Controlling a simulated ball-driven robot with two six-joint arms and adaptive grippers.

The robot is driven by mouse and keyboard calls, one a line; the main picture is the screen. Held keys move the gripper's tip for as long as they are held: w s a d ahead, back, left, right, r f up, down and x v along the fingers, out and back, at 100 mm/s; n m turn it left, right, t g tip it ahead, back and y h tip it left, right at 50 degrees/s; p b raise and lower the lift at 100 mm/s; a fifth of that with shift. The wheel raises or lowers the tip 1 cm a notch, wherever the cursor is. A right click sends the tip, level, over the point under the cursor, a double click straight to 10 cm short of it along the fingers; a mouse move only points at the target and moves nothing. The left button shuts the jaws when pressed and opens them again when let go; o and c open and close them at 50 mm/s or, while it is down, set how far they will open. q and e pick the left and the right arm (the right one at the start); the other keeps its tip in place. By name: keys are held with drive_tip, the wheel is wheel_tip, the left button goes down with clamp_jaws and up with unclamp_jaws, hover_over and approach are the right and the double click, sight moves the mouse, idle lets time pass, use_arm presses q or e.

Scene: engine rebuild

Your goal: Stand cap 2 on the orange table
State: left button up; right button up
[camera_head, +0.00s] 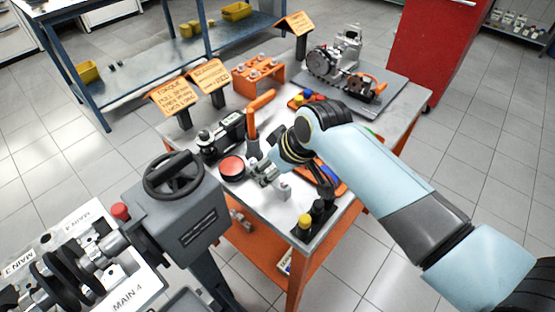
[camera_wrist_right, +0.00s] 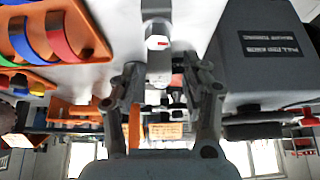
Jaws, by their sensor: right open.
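My right gripper (camera_head: 268,172) is low over the near part of the orange table's grey top (camera_head: 262,208). A small light-grey metal piece (camera_head: 284,190), which looks like the cap, is at its fingertips; its number is not legible. In the right wrist view the grey piece (camera_wrist_right: 158,62) shows between and beyond the two spread fingers of the right gripper (camera_wrist_right: 163,75), with a small red mark on it. The fingers are open with gaps on both sides. I cannot tell whether the piece touches the table. My left gripper is not in view.
A red round pad (camera_head: 231,167) and a black device (camera_head: 216,138) are left of the gripper. A yellow-topped black post (camera_head: 304,227) stands at the near corner. An orange tray of coloured rings (camera_wrist_right: 82,48) lies close by. A grey handwheel machine (camera_head: 180,205) stands left.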

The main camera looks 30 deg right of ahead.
drive_tip(key=v, duration=1.1)
drive_tip(key=shift+s+r+p, duration=0.2)
drive_tip(key=shift+s+p, duration=0.05)
drive_tip(key=shift+p, duration=0.1)
